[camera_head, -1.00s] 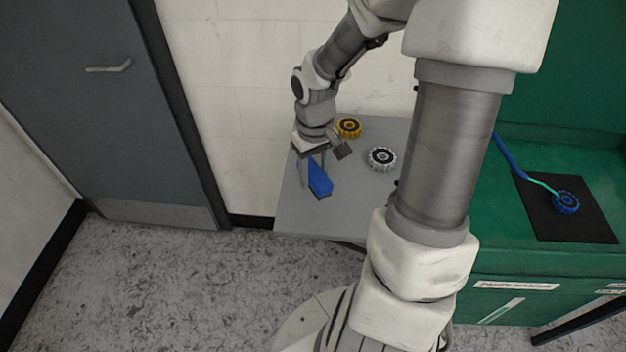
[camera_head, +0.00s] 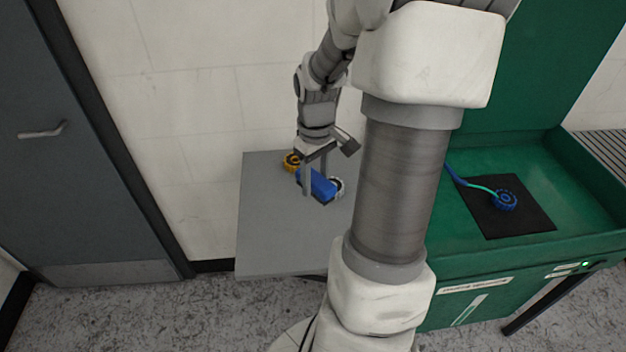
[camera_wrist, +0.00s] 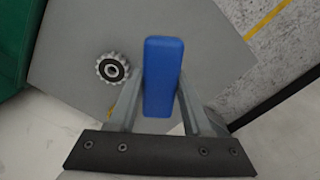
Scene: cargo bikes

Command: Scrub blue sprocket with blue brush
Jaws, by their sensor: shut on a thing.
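My gripper (camera_head: 318,180) is shut on the blue brush (camera_head: 322,188) and holds it over the grey side table. In the wrist view the brush (camera_wrist: 163,75) shows as a long blue block between the two fingers; its bristles are not visible there. The blue sprocket (camera_head: 504,200) lies on a black mat (camera_head: 527,219) in the green parts washer (camera_head: 455,222), well to the right of my gripper. A blue hose with a light green-blue tip (camera_head: 480,187) reaches to the sprocket.
The grey side table (camera_head: 270,235) also bears a yellow sprocket (camera_head: 291,160) and a silver sprocket (camera_wrist: 112,68), partly hidden in the head view. My arm's thick link stands between table and washer. A grey door (camera_head: 95,150) is at left.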

